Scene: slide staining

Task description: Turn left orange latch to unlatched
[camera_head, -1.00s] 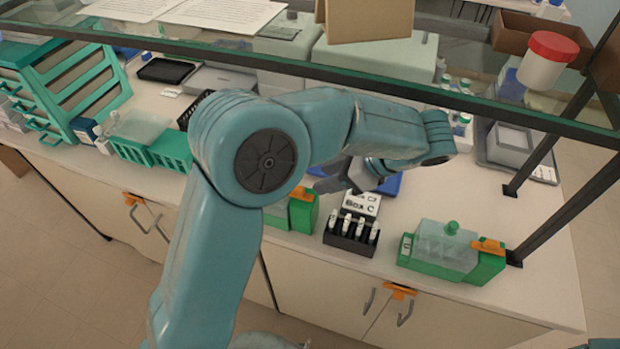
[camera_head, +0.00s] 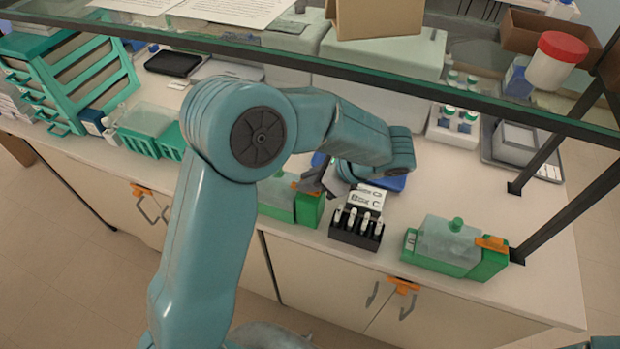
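Orange latches show at several places. One orange latch (camera_head: 308,188) is on top of the left green box (camera_head: 305,210), partly hidden by my gripper. Another orange latch (camera_head: 491,243) is on the right green box (camera_head: 482,265). Orange latches also sit on the cabinet doors, at the left (camera_head: 140,190) and at the right (camera_head: 403,285). My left gripper (camera_head: 316,181) is right at the latch on the left green box. Its fingers are small and partly behind my arm, so I cannot tell whether they touch or grip it. My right gripper is not in view.
A black rack (camera_head: 357,232) with white-capped vials and a "C" label stands just right of the left green box. A glass shelf (camera_head: 440,92) with a dark edge runs above the bench. A teal rack (camera_head: 80,85) is at the left.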

